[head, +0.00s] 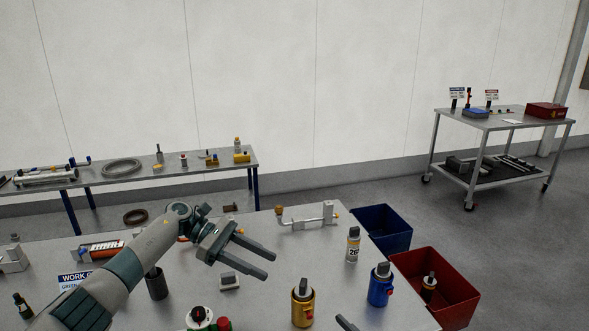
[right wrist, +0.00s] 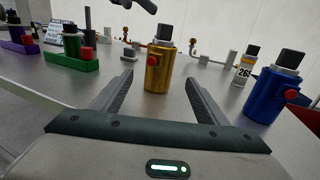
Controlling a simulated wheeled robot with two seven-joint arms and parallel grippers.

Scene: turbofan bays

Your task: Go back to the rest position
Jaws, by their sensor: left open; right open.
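My left gripper (head: 270,263) is open and empty. It hangs over the middle of the near table (head: 330,265), fingers pointing right, above a small grey block (head: 229,282). My right gripper (right wrist: 160,77) is open in the right wrist view. A gold canister (right wrist: 158,70) with a dark cap and red knob stands upright ahead of the gap between its fingers, with no finger closed on it. The same gold canister shows in the head view (head: 303,308), where a dark fingertip (head: 346,323) shows to its right at the bottom edge.
A blue canister (head: 380,288) and a white labelled bottle (head: 353,245) stand on the right side. A red bin (head: 450,305) holding a canister and a blue bin (head: 393,229) sit past the table edge. A pipe fitting (head: 310,216) lies at the back.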

